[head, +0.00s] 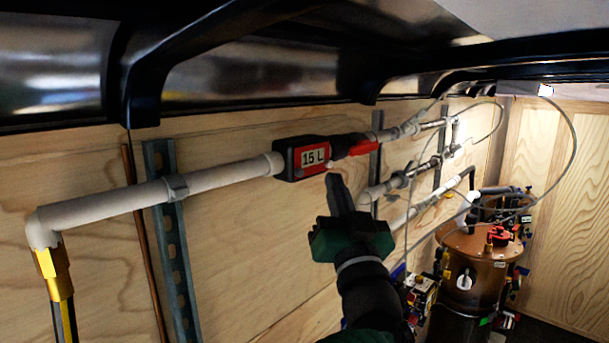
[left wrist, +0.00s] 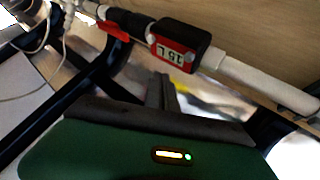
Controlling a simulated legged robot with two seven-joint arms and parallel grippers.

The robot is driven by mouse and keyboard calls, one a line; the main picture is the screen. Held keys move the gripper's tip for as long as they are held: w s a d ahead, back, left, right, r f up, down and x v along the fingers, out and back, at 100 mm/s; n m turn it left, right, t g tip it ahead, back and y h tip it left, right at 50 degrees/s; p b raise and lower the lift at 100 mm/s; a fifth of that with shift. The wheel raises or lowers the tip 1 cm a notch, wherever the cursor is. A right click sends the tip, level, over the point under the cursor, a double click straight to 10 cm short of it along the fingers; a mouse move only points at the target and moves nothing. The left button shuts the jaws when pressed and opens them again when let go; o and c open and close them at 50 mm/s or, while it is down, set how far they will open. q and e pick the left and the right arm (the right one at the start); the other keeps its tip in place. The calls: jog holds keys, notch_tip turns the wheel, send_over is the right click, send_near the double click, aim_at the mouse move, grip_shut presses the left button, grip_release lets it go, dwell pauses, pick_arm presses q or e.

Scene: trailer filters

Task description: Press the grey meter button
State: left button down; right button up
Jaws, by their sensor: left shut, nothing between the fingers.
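The red and black meter (head: 303,174) with a "15 L" label sits in line with a white pipe on the wooden wall. Its small grey button (head: 329,165) is at the right end of the label, just above my fingertips. In the left wrist view the meter (left wrist: 205,35) appears upside down, with the button (left wrist: 187,58) beside the label. My left gripper (head: 334,178) is shut and empty, its fingers pointing up at the meter's lower right. The fingertips (left wrist: 160,76) also show in the left wrist view, below the meter. I cannot tell whether they touch it.
A white pipe (head: 110,203) runs left from the meter to a yellow fitting (head: 53,264). A red valve handle (head: 363,148) is close on the right. A black frame (head: 230,107) overhangs the wall. A brown tank (head: 480,252) and thin grey cables are at the right.

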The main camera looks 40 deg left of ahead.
aim_at(300, 172)
pick_arm(q)
jog(key=a, duration=0.3)
jog(key=shift+a, duration=0.3)
jog(key=shift+s+d+r, duration=0.1)
dwell(0.3)
dwell(0.3)
dwell(1.1)
jog(key=shift+a+b, duration=0.3)
jog(key=shift+a, duration=0.15)
